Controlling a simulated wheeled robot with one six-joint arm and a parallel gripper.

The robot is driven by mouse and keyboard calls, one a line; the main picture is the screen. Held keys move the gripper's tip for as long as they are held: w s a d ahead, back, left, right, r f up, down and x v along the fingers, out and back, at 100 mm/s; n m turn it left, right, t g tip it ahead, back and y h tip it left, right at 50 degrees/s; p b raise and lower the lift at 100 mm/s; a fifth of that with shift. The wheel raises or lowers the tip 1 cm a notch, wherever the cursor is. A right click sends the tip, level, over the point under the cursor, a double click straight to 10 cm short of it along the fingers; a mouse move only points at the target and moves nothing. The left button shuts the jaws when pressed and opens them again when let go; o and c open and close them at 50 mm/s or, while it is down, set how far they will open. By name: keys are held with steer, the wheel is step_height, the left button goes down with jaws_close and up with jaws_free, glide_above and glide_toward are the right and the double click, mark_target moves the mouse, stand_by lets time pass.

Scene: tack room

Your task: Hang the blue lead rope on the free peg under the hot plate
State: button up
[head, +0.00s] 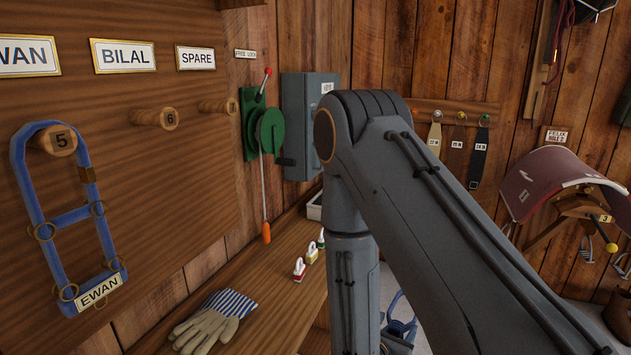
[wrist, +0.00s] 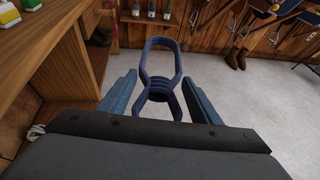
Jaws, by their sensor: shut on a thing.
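My gripper (wrist: 158,92) is shut on the blue lead rope (wrist: 162,45), a dark blue coil with a long loop extending beyond the fingers, in the wrist view. On the left board, peg 6 (head: 156,118) under the BILAL plate (head: 124,56) is bare. Another bare peg (head: 217,105) is under the SPARE plate (head: 195,58). Peg 5 (head: 58,139) holds a blue halter (head: 77,215) tagged EWAN. I cannot make out a plate clearly reading hot.
A grey box (head: 304,120) with a small, hard-to-read label and a green lever unit (head: 263,130) are on the wall.

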steer(key=shift+s+a+n+y, duration=0.2)
steer(key=shift+n+y, duration=0.1)
steer(key=shift+y, duration=0.1)
steer(key=shift+w, duration=0.1)
steer(key=w+a+r, duration=0.2)
steer(key=a+r, duration=0.2)
steer(key=a, duration=0.3)
step_height(320, 180, up, 9)
steer(key=n+t+y, duration=0.1)
steer(key=y, duration=0.1)
glide_above(257, 344)
steer(key=shift+a, duration=0.1)
steer(key=shift+f+p, duration=0.7)
steer(key=shift+f, duration=4.15)
